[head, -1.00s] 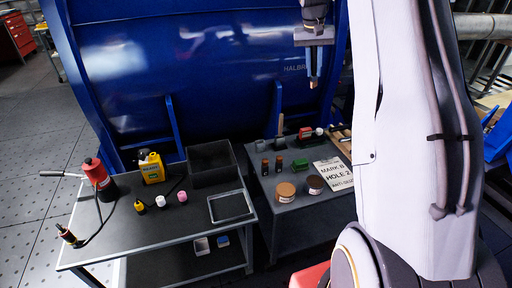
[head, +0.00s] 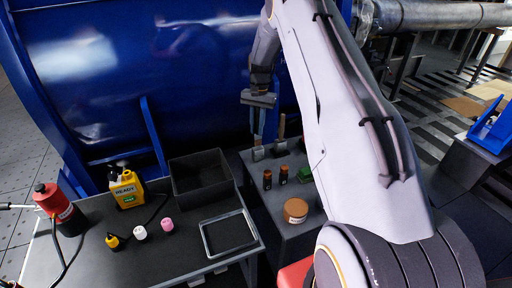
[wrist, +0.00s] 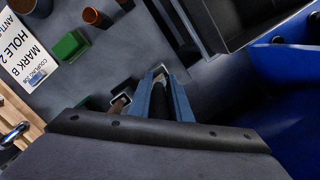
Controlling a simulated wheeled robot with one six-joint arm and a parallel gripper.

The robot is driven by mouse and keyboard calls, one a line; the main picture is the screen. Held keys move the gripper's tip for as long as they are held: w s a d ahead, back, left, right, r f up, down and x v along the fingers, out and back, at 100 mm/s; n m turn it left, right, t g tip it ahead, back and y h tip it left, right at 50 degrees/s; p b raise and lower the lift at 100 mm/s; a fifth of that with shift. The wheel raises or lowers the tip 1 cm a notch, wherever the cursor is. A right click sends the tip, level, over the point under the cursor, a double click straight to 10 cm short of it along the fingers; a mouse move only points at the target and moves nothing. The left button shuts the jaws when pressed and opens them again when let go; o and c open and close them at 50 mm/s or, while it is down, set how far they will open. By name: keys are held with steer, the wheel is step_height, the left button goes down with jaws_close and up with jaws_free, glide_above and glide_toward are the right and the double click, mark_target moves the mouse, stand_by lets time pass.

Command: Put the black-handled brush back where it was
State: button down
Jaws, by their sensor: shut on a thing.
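My gripper (head: 258,130) is shut on the black-handled brush and points down over the back of the small dark table. In the wrist view the black handle (wrist: 161,104) shows between my two blue-grey fingers (wrist: 163,100). In the head view the brush's lower end (head: 258,142) is right at a small grey holder (head: 258,154). I cannot tell whether it is inside or just above. Beside it on the right is a second grey holder (head: 280,150) with a brown-handled tool (head: 282,128) upright in it. That tool is partly hidden by my gripper in the wrist view.
Two brown-capped bottles (head: 267,179), a green block (head: 304,174) and a round tan tin (head: 295,210) stand nearby. A black open bin (head: 190,205) is on the bench to the left. The blue tank (head: 200,60) rises close behind. A white sign (wrist: 25,50) lies on the table.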

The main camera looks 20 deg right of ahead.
mark_target(257, 135)
step_height(257, 135, down, 7)
steer(key=shift+f+p, duration=0.1)
steer(key=shift+p, duration=0.7)
steer(key=c, duration=1.6)
jaws_free()
steer(key=shift+c, duration=0.2)
steer(key=r+b, duration=0.1)
steer(key=r, duration=0.3)
steer(key=r+b, duration=0.1)
steer(key=r, duration=0.3)
steer(key=w+d+r+b, duration=0.1)
steer(key=r, duration=0.3)
steer(key=shift+w+d, duration=0.1)
steer(key=s+a+r+n, duration=0.2)
steer(key=s+a+r, duration=0.15)
steer(key=s, duration=0.35)
steer(key=s+a+r+n, duration=0.2)
steer(key=s+a+r, duration=0.1)
steer(key=s+a, duration=0.25)
steer(key=s+a+n, duration=0.2)
steer(key=s+a, duration=0.1)
steer(key=s, duration=0.9)
steer(key=s+a+n+t+h, duration=0.1)
steer(key=s+a+n, duration=0.1)
steer(key=s, duration=1)
steer(key=shift+s+a+n+t, duration=0.3)
steer(key=shift+a, duration=0.4)
